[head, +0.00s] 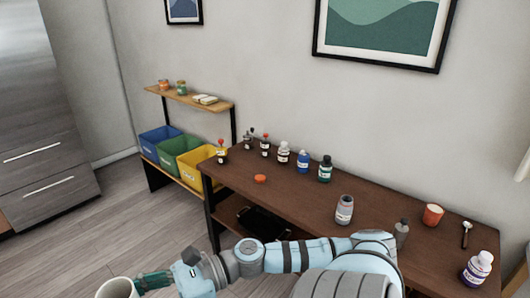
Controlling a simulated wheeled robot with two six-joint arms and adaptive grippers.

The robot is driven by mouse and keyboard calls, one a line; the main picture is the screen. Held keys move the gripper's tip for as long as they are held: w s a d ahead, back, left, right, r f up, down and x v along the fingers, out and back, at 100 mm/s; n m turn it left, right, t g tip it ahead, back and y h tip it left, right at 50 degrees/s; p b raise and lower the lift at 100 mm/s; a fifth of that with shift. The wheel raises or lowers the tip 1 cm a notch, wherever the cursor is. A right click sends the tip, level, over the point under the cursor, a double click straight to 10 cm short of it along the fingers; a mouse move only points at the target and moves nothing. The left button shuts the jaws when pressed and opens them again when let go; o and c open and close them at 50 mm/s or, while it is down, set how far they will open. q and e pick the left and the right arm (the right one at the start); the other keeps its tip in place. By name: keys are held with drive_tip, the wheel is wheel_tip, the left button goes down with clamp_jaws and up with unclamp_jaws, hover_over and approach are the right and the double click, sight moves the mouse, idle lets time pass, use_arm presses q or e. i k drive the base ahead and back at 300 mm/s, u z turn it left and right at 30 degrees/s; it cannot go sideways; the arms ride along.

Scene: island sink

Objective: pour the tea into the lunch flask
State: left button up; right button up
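A white mug (117,289) is at the bottom left, cut off by the picture's edge. It appears to be in the air, and its contents cannot be seen. My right gripper (150,282) is at the mug's right side and looks closed on it; the grip itself is partly hidden. A grey, wide-mouthed labelled container (344,211), likely the lunch flask, stands upright on the brown table (300,194), well to the right of the gripper. An orange lid-like disc (260,179) lies on the table. My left gripper is not in view.
Several small bottles line the table's back, including a blue one (303,160) and a green one (325,169). Coloured bins (202,167) are left. The table's front middle is clear.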

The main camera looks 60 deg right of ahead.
sight(343, 211)
drive_tip(key=z, duration=0.85)
drive_tip(key=i, duration=0.9)
drive_tip(key=z, duration=1.3)
drive_tip(key=i, duration=0.15)
drive_tip(key=z, duration=0.1)
